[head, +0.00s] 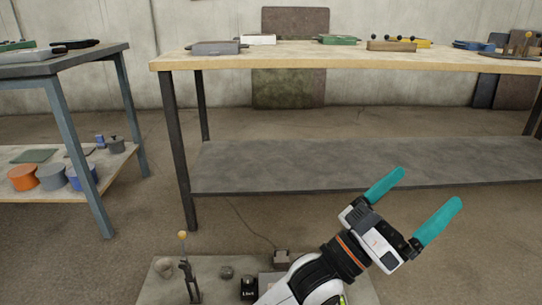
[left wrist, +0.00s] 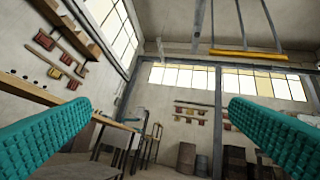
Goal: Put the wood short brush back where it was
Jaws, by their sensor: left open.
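My left gripper (head: 412,203) is raised in the head view, in front of the workbench's lower shelf. Its two teal fingers are spread wide with nothing between them. In the left wrist view the same open gripper (left wrist: 160,130) frames only the far room and its windows. I cannot make out the wood short brush with certainty in either view. My right gripper is not in view.
A wood-topped workbench (head: 290,60) bears several small items, including a brown block with dark knobs (head: 392,45). Its grey lower shelf (head: 300,168) is bare. A blue-legged table (head: 88,60) stands left. A low board with a yellow-knobbed lever (head: 187,268) lies in front.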

